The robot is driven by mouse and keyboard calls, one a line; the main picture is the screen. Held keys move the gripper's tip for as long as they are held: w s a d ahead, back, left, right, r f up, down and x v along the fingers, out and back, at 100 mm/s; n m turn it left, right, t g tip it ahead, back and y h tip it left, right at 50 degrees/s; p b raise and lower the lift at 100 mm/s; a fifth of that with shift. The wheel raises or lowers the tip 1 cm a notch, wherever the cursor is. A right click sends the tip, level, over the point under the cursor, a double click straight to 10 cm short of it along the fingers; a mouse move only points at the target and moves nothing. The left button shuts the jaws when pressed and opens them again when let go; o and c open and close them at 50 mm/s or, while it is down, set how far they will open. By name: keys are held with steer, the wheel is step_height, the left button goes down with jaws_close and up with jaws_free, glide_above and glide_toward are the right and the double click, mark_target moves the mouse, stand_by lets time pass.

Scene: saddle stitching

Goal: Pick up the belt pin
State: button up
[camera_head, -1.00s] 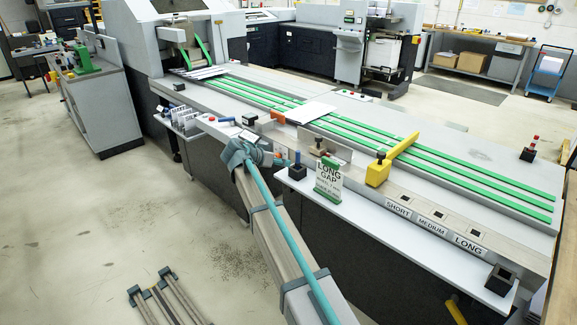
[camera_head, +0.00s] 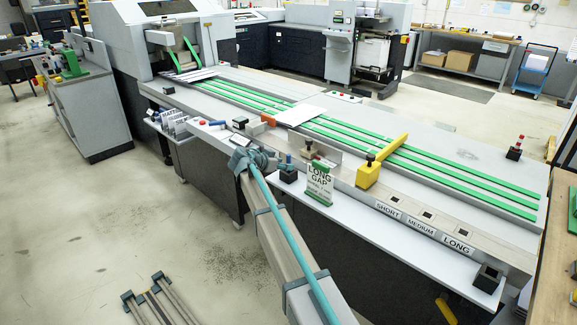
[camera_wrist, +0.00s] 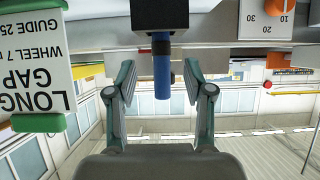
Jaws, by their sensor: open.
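A blue pin (camera_wrist: 162,76), which I take as the belt pin, stands in a black block (camera_wrist: 160,14). The wrist view shows them upside down. In the head view the blue pin (camera_head: 289,159) and its block (camera_head: 288,173) sit on the white front shelf, left of the LONG GAP sign (camera_head: 319,182). My gripper (camera_wrist: 160,84) is open and empty, one finger to each side of the pin in the wrist view. No contact shows; I cannot tell how deep the pin lies between the fingers. In the head view my gripper (camera_head: 258,158) is just left of the block.
The sign (camera_wrist: 35,75) stands close beside the block. A yellow guide (camera_head: 370,172) lies across the green belts to the right. SHORT, MEDIUM and LONG sockets (camera_head: 427,216) line the front. Another black block (camera_head: 488,277) is at the shelf's right end. An orange knob (camera_wrist: 275,7) is near.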

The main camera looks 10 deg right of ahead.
steer(key=shift+p+x, duration=0.6)
steer(key=shift+x, duration=1.35)
steer(key=shift+w+r, duration=0.1)
jaws_close()
